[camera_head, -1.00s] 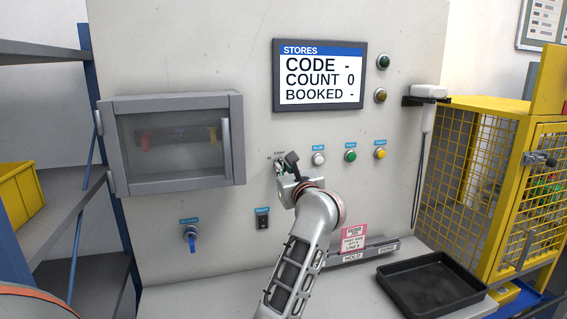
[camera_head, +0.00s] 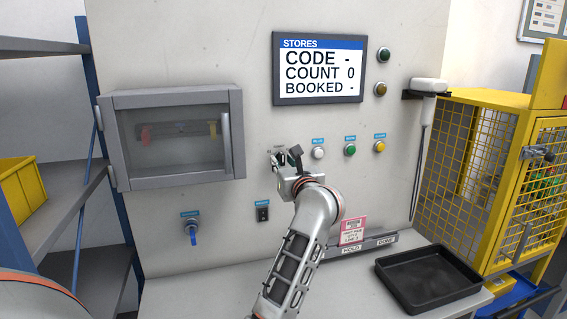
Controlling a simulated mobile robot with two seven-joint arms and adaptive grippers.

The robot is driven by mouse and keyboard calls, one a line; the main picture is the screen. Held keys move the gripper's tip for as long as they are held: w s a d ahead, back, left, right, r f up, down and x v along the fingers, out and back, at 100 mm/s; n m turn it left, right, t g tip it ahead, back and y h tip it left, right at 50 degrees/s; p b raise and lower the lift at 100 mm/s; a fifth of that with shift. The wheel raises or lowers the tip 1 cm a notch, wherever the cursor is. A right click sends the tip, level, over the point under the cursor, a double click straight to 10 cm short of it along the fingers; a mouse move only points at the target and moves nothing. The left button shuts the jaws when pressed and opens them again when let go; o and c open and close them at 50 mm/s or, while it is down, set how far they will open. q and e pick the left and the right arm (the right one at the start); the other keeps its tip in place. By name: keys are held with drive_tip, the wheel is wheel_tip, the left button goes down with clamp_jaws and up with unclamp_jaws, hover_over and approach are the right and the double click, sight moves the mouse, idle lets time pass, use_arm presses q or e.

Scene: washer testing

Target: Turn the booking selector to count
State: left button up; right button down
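The booking selector (camera_head: 279,158) is a small dark knob on the pale panel, left of the row of round buttons, with small printed labels beside it. It is mostly hidden by my gripper, and its pointing direction cannot be read. My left gripper (camera_head: 287,160) is at the selector, with a dark finger on its right side. Whether the fingers are closed on the knob cannot be told. The display (camera_head: 318,72) reads CODE -, COUNT 0, BOOKED -. My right gripper is not in view.
White (camera_head: 318,152), green (camera_head: 350,150) and yellow (camera_head: 380,147) buttons sit right of the selector. A black rocker switch (camera_head: 262,214) and blue valve handle (camera_head: 193,234) are lower left. A glazed cabinet (camera_head: 178,184) projects at left. A black tray (camera_head: 470,297) lies on the shelf.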

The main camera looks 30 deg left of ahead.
use_arm(q)
drive_tip(key=v, duration=0.7)
drive_tip(key=shift+s+d, duration=0.15)
drive_tip(key=shift+s, duration=0.05)
idle(0.6)
